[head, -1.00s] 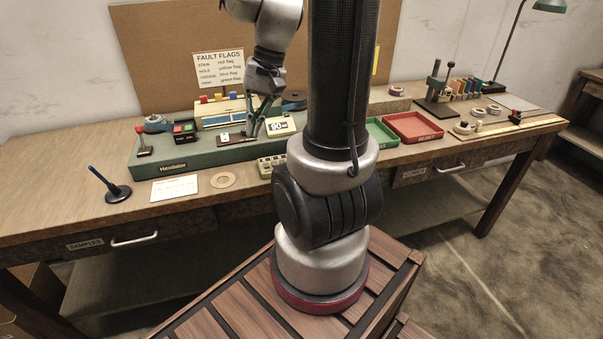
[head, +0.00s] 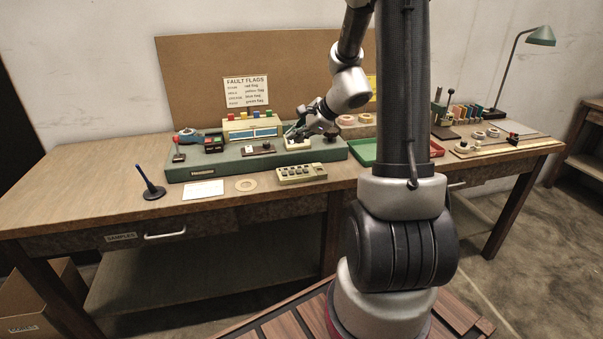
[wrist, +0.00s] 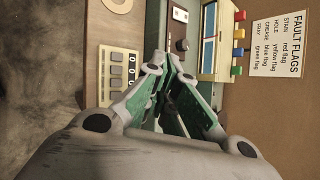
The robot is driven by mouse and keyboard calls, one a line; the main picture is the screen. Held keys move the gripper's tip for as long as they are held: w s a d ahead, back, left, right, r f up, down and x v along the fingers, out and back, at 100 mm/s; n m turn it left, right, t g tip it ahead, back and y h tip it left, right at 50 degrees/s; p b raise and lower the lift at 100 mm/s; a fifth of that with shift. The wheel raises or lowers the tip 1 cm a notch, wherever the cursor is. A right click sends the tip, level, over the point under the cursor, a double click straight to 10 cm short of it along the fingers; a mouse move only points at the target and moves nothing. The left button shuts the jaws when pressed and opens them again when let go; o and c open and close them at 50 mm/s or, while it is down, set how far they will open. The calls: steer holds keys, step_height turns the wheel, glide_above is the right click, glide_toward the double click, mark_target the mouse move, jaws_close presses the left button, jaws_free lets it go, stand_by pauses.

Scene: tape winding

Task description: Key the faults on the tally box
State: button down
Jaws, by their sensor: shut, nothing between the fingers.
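The tally box (head: 301,174) is a cream box with a row of small dark windows or keys, on the bench in front of the green machine bed (head: 215,166).
A fault flags sign (head: 246,91) stands behind a cream box with coloured buttons (head: 250,127). A white card (head: 203,190), a tan ring (head: 246,185) and a blue pen in a stand (head: 152,188) lie left of the tally box. A green tray (head: 366,152) is at the right.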

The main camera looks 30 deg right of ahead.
mark_target(297, 172)
steer(key=shift+f, duration=4.45)
steer(key=shift+f, duration=0.15)
steer(key=shift+f, duration=0.25)
steer(key=shift+f, duration=0.4)
steer(key=shift+r, duration=0.85)
steer(key=shift+r, duration=0.1)
